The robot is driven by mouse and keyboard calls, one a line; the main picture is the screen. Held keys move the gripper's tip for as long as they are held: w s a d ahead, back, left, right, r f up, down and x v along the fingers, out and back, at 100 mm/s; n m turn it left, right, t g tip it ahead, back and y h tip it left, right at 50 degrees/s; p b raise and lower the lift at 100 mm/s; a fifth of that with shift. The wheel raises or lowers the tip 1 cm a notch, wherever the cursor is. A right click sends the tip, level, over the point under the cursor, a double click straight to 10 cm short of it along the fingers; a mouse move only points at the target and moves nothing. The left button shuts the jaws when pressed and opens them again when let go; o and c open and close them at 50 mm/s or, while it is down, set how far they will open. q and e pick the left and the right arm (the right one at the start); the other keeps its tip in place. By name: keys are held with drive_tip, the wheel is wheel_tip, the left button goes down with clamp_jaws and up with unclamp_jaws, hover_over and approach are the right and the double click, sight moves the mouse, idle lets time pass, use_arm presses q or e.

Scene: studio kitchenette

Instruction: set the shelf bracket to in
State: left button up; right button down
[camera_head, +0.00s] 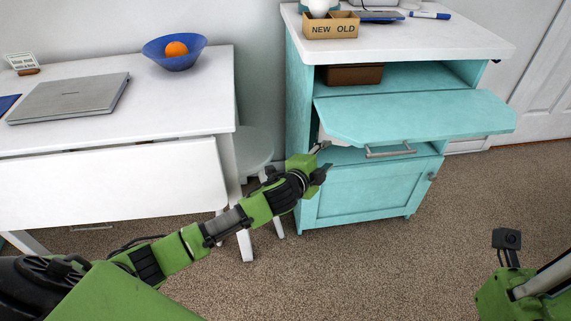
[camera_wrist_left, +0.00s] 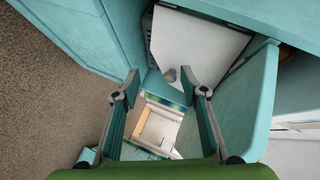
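The teal fold-out shelf (camera_head: 420,115) stands out level from the front of the teal cabinet (camera_head: 365,192). A whitish flat piece (camera_head: 331,139) shows under its left end. It appears to be the shelf bracket, the white plate with a small grey knob (camera_wrist_left: 195,45) in the left wrist view, though I cannot be sure. My left gripper (camera_head: 325,159) is at the cabinet's left front, just below the shelf. In the wrist view its fingers (camera_wrist_left: 160,86) are apart and empty, with the knob just beyond the gap. My right gripper is out of view; only part of its arm shows.
A grey handle (camera_head: 390,151) sits below the shelf. A white stool (camera_head: 249,148) stands between the cabinet and the white table (camera_head: 180,85), which holds a laptop (camera_head: 70,97) and a blue bowl (camera_head: 174,62). Carpet in front of the cabinet is clear.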

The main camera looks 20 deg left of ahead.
use_arm(q)
drive_tip(key=s+a+r+p, duration=0.1)
drive_tip(key=s+a+r, duration=0.1)
drive_tip(key=s, duration=0.4)
drive_tip(key=s+a+r+m+h+p, duration=0.1)
drive_tip(key=s+a+r, duration=0.1)
drive_tip(key=s, duration=0.5)
drive_tip(key=shift+s+a+m+h+p, duration=0.15)
drive_tip(key=shift+a+m+h+p, duration=0.2)
drive_tip(key=shift+a, duration=0.3)
drive_tip(key=shift+r, duration=0.1)
